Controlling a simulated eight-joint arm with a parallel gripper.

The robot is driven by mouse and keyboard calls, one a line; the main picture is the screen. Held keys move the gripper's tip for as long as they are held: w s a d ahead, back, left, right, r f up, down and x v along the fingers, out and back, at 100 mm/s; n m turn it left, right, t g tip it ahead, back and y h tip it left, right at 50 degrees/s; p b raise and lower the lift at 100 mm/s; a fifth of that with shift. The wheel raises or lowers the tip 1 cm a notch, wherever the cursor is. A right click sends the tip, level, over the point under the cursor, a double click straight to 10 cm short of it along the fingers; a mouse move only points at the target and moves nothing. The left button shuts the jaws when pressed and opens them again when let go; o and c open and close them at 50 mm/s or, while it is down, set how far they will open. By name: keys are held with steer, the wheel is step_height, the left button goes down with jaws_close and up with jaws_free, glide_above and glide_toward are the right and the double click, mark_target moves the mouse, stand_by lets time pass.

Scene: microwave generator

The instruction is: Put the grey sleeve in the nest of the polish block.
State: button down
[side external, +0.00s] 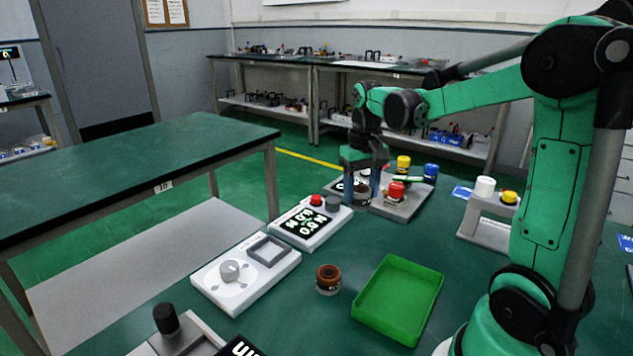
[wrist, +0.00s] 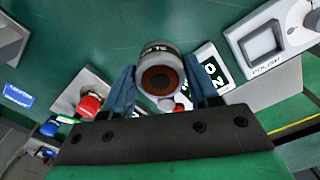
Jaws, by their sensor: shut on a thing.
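The grey sleeve (wrist: 154,49) is between the two blue fingers of my gripper (wrist: 162,88). In the wrist view it shows a grey rim with dark lettering and a brown round end. In the side view my gripper (side external: 361,188) is shut on it above the far part of the table, and the sleeve is mostly hidden there. The polish block (side external: 208,285) is white, with a grey knob and a square grey-rimmed nest (side external: 268,250) that looks empty. In the wrist view the block's nest (wrist: 260,45) is at the upper right, apart from the sleeve.
A brown-topped round part (side external: 328,279) stands beside an empty green tray (side external: 400,297).

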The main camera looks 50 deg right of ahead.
step_height(320, 180, up, 8)
steer(key=shift+f, duration=0.25)
steer(key=w+a+r, duration=0.3)
steer(key=w+a, duration=0.2)
steer(key=w, duration=0.2)
glide_above(269, 254)
step_height(269, 254, down, 15)
steer(key=shift+f, duration=2.35)
steer(key=shift+f, duration=0.25)
